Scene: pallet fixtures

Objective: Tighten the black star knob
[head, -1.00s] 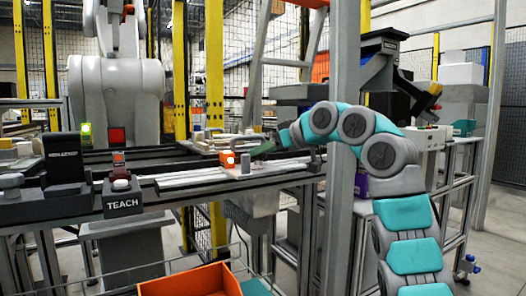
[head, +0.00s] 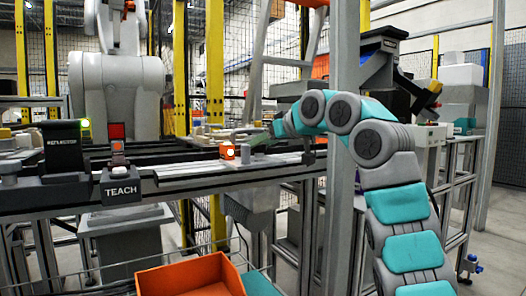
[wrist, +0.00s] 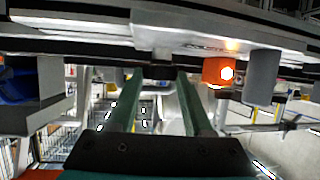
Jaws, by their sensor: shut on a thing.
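My gripper (wrist: 159,76) shows in the wrist view as two green fingers on a dark palm. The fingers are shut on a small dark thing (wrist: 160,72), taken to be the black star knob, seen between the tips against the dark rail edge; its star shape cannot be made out. In the head view my gripper (head: 275,129) is at the right of the rail, beyond the grey cylinder and orange block. It is too small there to show its hold.
The orange block (head: 228,152) with a lit lamp and the grey cylinder (head: 258,149) stand on the rail (head: 190,180). They also show in the wrist view, the block (wrist: 215,71) and the cylinder (wrist: 262,78). A grey post (head: 343,200) stands close to my arm.

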